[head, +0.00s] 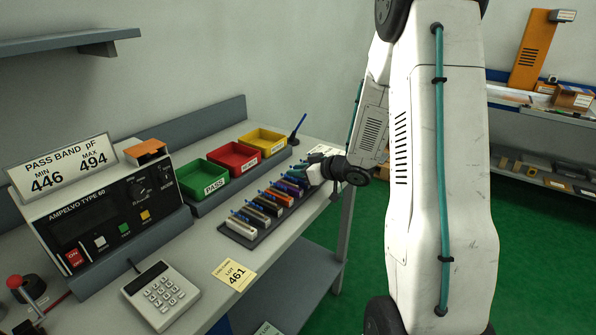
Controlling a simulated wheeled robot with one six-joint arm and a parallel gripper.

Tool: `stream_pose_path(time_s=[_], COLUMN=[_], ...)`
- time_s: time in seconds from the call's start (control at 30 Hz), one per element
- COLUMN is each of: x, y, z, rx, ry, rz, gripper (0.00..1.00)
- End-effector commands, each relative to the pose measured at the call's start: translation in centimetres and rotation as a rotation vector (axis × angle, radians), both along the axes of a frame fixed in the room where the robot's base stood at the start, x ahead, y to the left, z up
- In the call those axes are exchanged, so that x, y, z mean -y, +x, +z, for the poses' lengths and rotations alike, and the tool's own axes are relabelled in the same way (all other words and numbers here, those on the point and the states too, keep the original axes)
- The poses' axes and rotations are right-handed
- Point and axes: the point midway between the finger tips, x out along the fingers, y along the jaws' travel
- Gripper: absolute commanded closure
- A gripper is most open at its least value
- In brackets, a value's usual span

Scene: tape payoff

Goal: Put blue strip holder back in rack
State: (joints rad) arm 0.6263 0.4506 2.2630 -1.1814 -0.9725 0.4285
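A dark rack (247,243) lies along the front of the bench. Several narrow strip holders of different colours stand side by side in it, each with a small blue tip at its back end. A blue-purple holder (292,187) is toward the rack's far end. My gripper (309,174) is over or beside that far end. Its fingers are small and partly hidden by the wrist, so I cannot tell whether they are open or hold something. Which slots are under my gripper is hidden.
Green (203,187), red (233,160) and yellow (264,143) bins stand behind the rack. A meter box (105,215), a keypad (160,294) and a yellow lot card (234,274) are to the left. A thin blue stick (299,126) stands by the yellow bin.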

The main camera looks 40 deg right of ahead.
Motion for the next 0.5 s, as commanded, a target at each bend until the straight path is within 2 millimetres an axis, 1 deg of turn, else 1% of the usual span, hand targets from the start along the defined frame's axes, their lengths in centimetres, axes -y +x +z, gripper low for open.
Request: stream_pose_path(time_s=[0.17, 0.27, 0.37, 0.5], x=[0.0, 0.3, 0.9, 2.0], y=[0.0, -0.7, -2.3, -5.0], z=[0.2, 0.7, 1.3, 2.6], rx=[0.000, 0.000, 0.000, 0.002], ry=[-0.001, 0.000, -0.001, -0.001], rz=[0.000, -0.002, -0.004, -0.005], gripper=[0.75, 0.75, 0.75, 0.75])
